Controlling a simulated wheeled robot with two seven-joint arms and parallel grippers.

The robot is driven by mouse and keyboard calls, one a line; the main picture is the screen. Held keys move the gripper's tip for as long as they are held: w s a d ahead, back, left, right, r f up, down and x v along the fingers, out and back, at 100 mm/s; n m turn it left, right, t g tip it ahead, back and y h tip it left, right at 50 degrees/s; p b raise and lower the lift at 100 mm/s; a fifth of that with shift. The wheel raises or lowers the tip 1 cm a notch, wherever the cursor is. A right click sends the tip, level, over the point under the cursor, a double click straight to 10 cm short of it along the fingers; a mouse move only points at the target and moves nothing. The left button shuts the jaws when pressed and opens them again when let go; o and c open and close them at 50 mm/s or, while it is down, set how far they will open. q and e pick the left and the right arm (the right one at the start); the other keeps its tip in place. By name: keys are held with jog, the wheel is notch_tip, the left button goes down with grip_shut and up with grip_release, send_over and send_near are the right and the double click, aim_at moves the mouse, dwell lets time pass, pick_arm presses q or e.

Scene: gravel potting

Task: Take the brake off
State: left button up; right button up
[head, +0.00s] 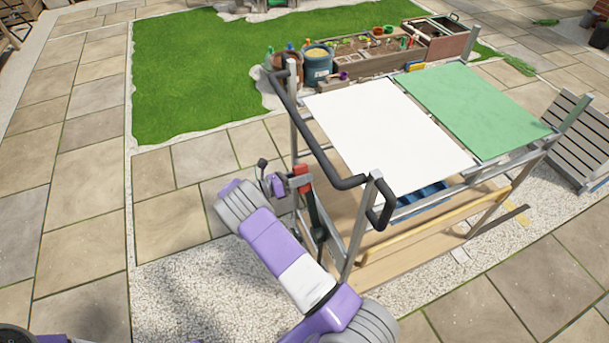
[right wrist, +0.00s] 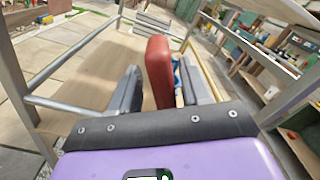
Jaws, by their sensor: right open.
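The cart (head: 350,250) has a metal frame, white and green top panels and a black bent push handle (head: 312,148). A brake lever with a red grip (head: 301,171) stands upright at the cart's near left side, below the push handle. My right gripper (head: 289,184) is at this red grip, with its jaws open. In the right wrist view the red grip (right wrist: 159,72) stands between the two dark fingers of my right gripper (right wrist: 160,92), with a gap at its left. Whether either finger touches it I cannot tell. My left gripper is not in view.
The push handle and frame posts are close to my right gripper. A wooden lower shelf (head: 385,262) and a blue tray (head: 421,194) are under the panels. Planters and pots (head: 318,66) stand behind the cart. The paving at the left is clear.

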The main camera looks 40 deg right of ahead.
jog(key=v, duration=0.6)
jog(key=shift+a, duration=0.35)
jog(key=shift+w, duration=0.1)
